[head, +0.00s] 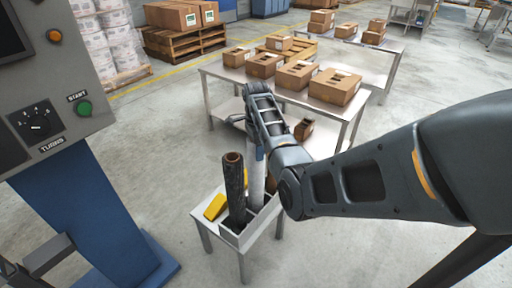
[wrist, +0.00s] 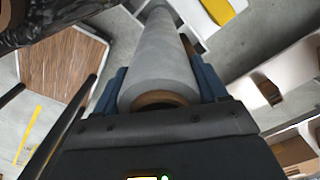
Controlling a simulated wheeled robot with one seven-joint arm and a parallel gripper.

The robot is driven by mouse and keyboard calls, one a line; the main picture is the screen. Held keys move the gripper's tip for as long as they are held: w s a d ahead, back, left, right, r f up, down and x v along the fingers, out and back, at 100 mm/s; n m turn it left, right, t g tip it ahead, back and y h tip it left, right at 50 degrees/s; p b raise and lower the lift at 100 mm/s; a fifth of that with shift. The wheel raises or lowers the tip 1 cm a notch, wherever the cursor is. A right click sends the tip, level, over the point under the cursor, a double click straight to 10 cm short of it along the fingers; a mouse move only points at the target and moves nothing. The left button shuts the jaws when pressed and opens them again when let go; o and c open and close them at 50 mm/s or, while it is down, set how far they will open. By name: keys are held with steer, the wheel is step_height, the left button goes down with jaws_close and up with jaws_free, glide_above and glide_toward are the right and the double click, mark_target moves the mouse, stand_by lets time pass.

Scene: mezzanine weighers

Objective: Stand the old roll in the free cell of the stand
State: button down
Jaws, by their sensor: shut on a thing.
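My gripper (wrist: 158,90) is shut on a pale grey-white roll (wrist: 165,55) with a brown core; its near end faces the wrist camera. In the head view the pale roll (head: 257,178) hangs roughly upright below my wrist, over the stand (head: 233,238). Its lower end is at the stand's box, partly hidden; I cannot tell if it is inside a cell or touching the floor of one. A dark roll (head: 235,190) with a brown core stands in the box just left of it. I cannot tell from looks which roll is the old one.
A yellow object (head: 215,207) lies on the stand, left of the dark roll. A control panel (head: 50,110) on a blue column is at left. A steel table (head: 225,75) with several cartons stands behind, a brown item (head: 304,129) on its lower shelf. Floor in front is clear.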

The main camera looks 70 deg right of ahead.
steer(key=shift+c, duration=0.2)
jaws_free()
steer(key=shift+f, duration=0.1)
step_height(320, 180, up, 12)
steer(key=shift+r, duration=0.15)
stand_by(0.4)
